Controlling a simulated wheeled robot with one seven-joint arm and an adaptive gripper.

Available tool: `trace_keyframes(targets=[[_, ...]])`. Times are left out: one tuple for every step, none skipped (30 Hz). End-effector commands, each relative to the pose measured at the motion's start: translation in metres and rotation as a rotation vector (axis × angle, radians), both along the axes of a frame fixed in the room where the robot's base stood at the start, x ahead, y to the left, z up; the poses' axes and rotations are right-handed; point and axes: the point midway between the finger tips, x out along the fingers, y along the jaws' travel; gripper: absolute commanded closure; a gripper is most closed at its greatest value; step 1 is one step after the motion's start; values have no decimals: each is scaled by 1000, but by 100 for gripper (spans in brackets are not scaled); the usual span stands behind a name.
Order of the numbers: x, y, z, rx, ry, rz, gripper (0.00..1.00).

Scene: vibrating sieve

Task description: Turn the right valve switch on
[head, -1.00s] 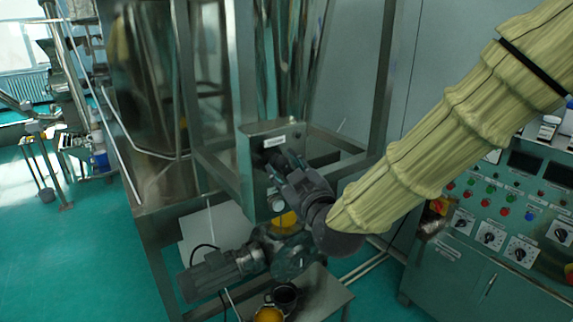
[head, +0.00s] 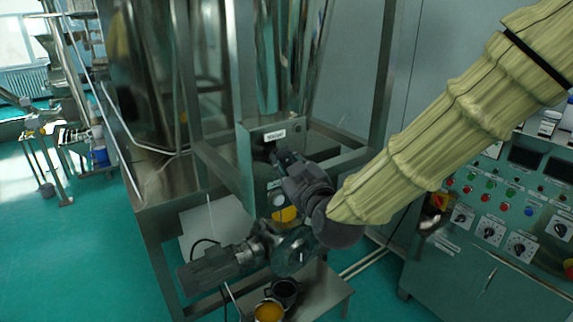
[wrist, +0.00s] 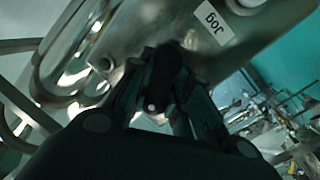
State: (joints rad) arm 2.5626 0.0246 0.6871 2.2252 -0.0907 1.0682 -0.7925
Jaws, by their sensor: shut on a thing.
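A grey metal switch box (head: 254,181) stands on the steel frame in the middle of the head view. It has a white label (head: 275,136) on its front. My gripper (head: 268,151) reaches the upper part of this front. In the wrist view its fingers are shut on a dark knob (wrist: 166,66) that sticks out of the metal face, beside a label reading "Jog" (wrist: 213,22). The fingers hide much of the knob, so I cannot tell its setting. A pale round button (head: 278,200) shows lower on the box.
A control cabinet (head: 455,262) with several knobs and coloured buttons stands at the right. Below the box are a dark motor (head: 215,268), a low table (head: 328,296) and cups.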

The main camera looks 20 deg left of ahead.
Motion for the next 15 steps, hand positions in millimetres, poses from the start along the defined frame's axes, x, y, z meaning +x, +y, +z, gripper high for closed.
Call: trace_keyframes(targets=[[1, -1, 0, 15, 16, -1, 100], [1, -1, 0, 26, 29, -1, 100], [1, -1, -1, 40, 47, -2, 100], [1, -1, -1, 52, 63, -1, 100], [1, -1, -1, 65, 80, -2, 100], [1, -1, -1, 85, 103, -2, 100], [1, -1, -1, 100, 123, -1, 100], [1, -1, -1, 116, 143, -1, 100], [1, -1, -1, 138, 171, -1, 100], [1, -1, -1, 156, 194, -1, 100], [1, -1, -1, 173, 215, -1, 100], [1, -1, -1, 197, 246, -1, 100], [1, -1, -1, 215, 268, -1, 100], [1, -1, -1, 231, 291, -1, 100], [1, -1, 0, 255, 320, 0, 100]])
